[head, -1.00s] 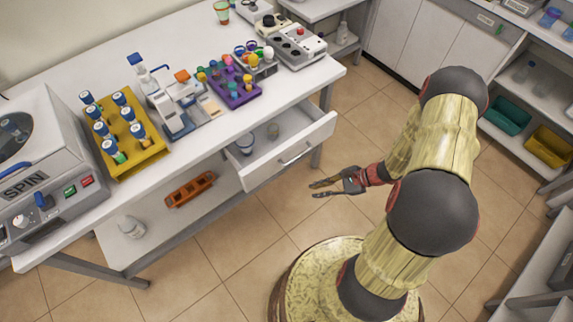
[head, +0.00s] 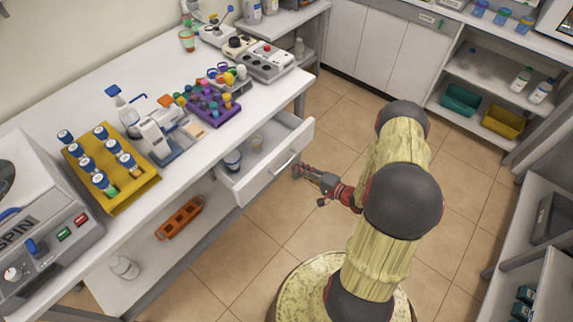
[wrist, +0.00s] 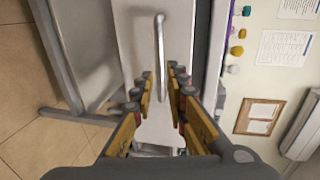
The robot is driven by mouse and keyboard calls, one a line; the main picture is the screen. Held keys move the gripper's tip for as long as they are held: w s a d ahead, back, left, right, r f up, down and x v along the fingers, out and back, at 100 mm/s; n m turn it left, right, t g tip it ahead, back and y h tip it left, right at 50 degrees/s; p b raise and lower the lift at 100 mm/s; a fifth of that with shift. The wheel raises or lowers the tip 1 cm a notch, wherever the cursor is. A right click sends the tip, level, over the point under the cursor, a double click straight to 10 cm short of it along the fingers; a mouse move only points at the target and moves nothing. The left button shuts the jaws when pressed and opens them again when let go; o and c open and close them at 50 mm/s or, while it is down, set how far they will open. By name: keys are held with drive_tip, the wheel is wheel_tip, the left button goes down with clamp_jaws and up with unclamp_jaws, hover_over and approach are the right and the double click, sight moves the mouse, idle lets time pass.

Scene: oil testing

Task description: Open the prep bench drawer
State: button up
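The white prep bench drawer (head: 246,182) stands pulled out from under the bench top, with small cups (head: 233,160) inside. Its metal bar handle (head: 284,166) is on the front face. My gripper (head: 297,171) is just in front of the drawer front, close to the handle's right end in the head view. In the wrist view, my gripper's fingers (wrist: 161,80) are apart and empty. The handle (wrist: 160,50) shows straight ahead, lined up with the gap between them. I cannot tell whether the fingers touch it.
The bench top (head: 90,85) carries a yellow tube rack (head: 125,192), a purple rack (head: 213,110) and a centrifuge at left. An orange rack (head: 180,218) and a bottle (head: 124,267) lie on the lower shelf. Tiled floor is clear around my base.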

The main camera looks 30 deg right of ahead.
sight(288, 163)
drive_tip(key=b+x, duration=0.1)
drive_tip(key=x, duration=0.5)
drive_tip(key=shift+w+a, duration=0.1)
drive_tip(key=shift+w, duration=0.25)
drive_tip(key=shift+c, duration=0.7)
clamp_jaws()
drive_tip(key=shift+s+f, duration=0.1)
drive_tip(key=shift+s, duration=0.05)
drive_tip(key=f+v, duration=0.2)
drive_tip(key=v, duration=1)
drive_tip(key=shift+s+f+b, duration=0.3)
drive_tip(key=shift+s+b, duration=0.05)
drive_tip(key=shift+s, duration=0.1)
drive_tip(key=shift+o, duration=0.7)
unclamp_jaws()
